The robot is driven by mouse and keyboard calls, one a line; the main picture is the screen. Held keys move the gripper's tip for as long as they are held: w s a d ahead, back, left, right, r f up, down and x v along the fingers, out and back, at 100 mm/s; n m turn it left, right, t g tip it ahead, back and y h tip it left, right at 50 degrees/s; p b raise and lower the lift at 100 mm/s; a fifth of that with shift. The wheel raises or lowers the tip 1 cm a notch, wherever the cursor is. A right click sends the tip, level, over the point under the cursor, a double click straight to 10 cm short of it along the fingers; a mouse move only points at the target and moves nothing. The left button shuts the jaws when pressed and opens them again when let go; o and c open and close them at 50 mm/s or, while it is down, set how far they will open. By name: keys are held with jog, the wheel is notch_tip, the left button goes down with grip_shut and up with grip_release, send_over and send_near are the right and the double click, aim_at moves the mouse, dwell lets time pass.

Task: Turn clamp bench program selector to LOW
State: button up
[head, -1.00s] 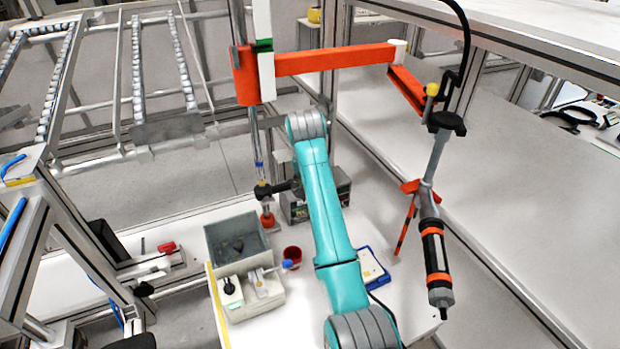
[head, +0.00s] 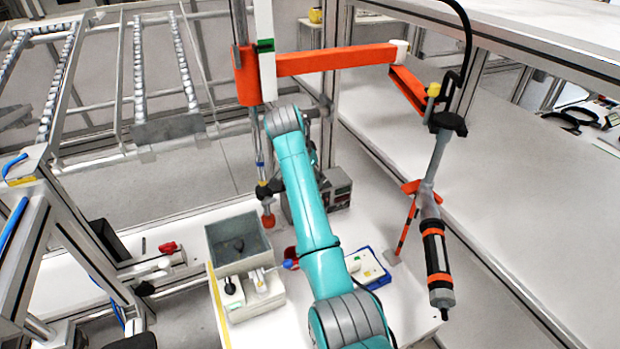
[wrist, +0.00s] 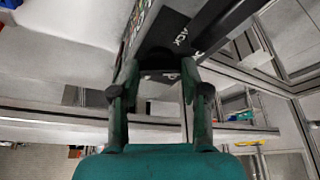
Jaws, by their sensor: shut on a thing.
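In the wrist view my gripper (wrist: 159,78) has its two green-grey fingers on either side of a dark round knob (wrist: 160,62), which appears to be the selector. It is shut on the knob. The knob sits at a dark panel (wrist: 180,38) with partly legible white lettering, "ACK". The knob's pointer and the LOW mark cannot be made out. In the head view a grey control box (head: 338,190) stands at the back of the white bench (head: 225,328), partly behind my teal arm. My gripper is hidden there.
A grey bin (head: 222,262) and a small clamp fixture (head: 262,298) stand at the bench's left. A red cup (head: 290,254) and blue-edged tray (head: 372,268) flank my arm. An orange boom (head: 335,59) crosses above; a black-and-orange tool (head: 436,255) hangs right.

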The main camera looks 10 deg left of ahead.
jog(key=shift+m+h, duration=0.3)
jog(key=shift+m, duration=0.5)
jog(key=shift+a, duration=0.1)
jog(key=o, duration=1.1)
jog(key=shift+o, duration=0.2)
